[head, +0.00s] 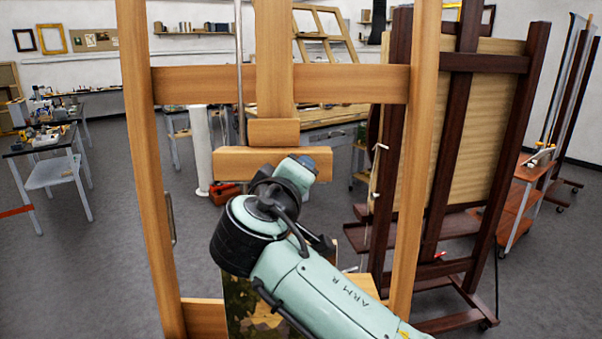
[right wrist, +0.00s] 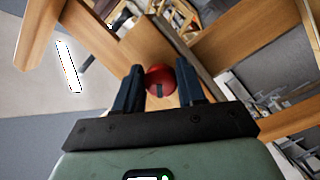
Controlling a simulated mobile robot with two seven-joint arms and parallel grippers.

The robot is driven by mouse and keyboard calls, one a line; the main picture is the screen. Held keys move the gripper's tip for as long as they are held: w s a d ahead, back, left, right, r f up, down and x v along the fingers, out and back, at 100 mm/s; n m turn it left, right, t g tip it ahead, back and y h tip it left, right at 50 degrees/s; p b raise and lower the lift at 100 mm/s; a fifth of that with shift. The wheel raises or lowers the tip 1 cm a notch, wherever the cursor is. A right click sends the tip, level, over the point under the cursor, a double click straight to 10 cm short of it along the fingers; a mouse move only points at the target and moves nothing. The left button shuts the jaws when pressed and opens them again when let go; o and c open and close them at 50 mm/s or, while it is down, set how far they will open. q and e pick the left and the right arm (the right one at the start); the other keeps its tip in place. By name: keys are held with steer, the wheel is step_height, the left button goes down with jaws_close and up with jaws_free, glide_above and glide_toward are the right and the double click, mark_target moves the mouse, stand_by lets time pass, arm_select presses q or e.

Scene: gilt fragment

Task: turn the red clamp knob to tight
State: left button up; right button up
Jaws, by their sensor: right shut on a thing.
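The red clamp knob (right wrist: 160,81) is a round red knob with a dark slot on its face, seen in the right wrist view. My right gripper (right wrist: 161,86) has its two dark fingers on either side of the knob and is shut on it. In the head view my right arm reaches up to the middle of a light wooden easel (head: 270,60), and its wrist hides the knob and the gripper's fingertips. My left gripper is not in view.
A dark wooden easel (head: 455,150) with a panel stands close on the right. A painted canvas (head: 238,300) shows low behind my arm. Work tables (head: 60,145) stand at the far left. The grey floor (head: 110,250) on the left is clear.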

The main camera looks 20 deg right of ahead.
steer(key=shift+a+r+m+g+y+p, duration=0.1)
steer(key=shift+m+g+y, duration=0.15)
steer(key=shift+m, duration=1.25)
steer(key=shift+a+r+m+g+y+p, duration=0.1)
steer(key=shift+a+m+g+y, duration=0.1)
steer(key=shift+m, duration=1.3)
steer(key=shift+a+r+m+g+y+p, duration=0.15)
steer(key=shift+m+y, duration=0.1)
steer(key=shift+m, duration=1.25)
steer(key=shift+d, duration=0.2)
steer(key=o, duration=1.1)
steer(key=shift+w+f, duration=0.1)
steer(key=shift+c, duration=0.2)
steer(key=b+v, duration=0.1)
steer(key=v, duration=1.2)
steer(key=shift+a, duration=0.1)
